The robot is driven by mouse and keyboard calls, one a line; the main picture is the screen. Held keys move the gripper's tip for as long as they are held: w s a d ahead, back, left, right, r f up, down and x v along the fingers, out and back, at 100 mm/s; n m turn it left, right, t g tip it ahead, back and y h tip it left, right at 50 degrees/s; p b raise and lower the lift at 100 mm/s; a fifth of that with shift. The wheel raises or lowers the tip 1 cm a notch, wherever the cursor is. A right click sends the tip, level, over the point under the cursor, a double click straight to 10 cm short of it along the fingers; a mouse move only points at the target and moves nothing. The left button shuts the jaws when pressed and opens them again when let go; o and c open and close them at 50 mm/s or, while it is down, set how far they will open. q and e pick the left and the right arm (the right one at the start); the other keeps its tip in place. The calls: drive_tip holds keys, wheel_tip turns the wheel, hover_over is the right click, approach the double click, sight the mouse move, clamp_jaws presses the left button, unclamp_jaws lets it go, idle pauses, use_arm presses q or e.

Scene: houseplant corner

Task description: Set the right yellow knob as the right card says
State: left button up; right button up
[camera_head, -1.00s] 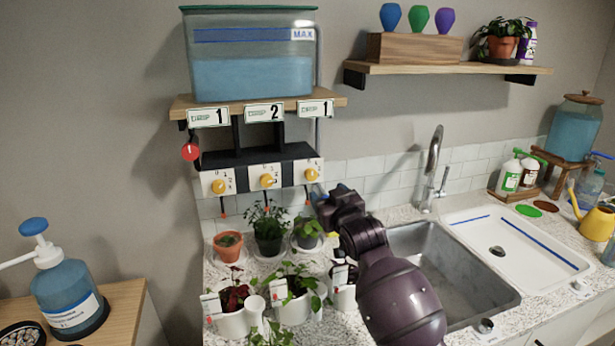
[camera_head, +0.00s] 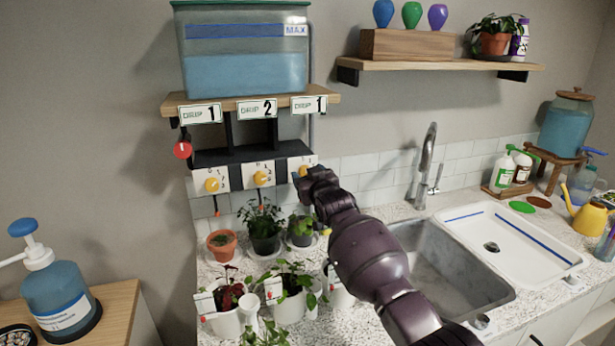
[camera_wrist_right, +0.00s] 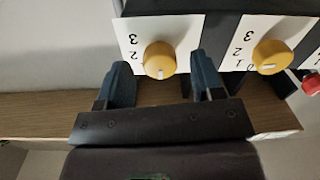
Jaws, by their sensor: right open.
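The right yellow knob (camera_head: 303,171) sits on the right white dial plate (camera_wrist_right: 128,32) under the tank shelf. In the right wrist view, which looks turned over, the knob (camera_wrist_right: 159,60) has a white mark near its lower edge. The plate's 3 and 2 show to its left; lower digits are hidden. The right card (camera_head: 309,104) reads DRIP 1. My right gripper (camera_head: 312,182) is at the plate, partly covering it in the head view. Its open fingers (camera_wrist_right: 160,68) stand either side of the knob, with gaps visible. My left gripper is not in view.
The middle yellow knob (camera_head: 261,178) and left yellow knob (camera_head: 212,185) are beside it in a row. Potted plants (camera_head: 264,229) stand below the dials. The tank (camera_head: 245,55) is on the shelf above. The sink (camera_head: 440,265) lies to the right.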

drive_tip(key=shift+w+a, duration=0.15)
drive_tip(key=shift+w, duration=0.2)
drive_tip(key=shift+c, duration=0.2)
drive_tip(key=c, duration=0.9)
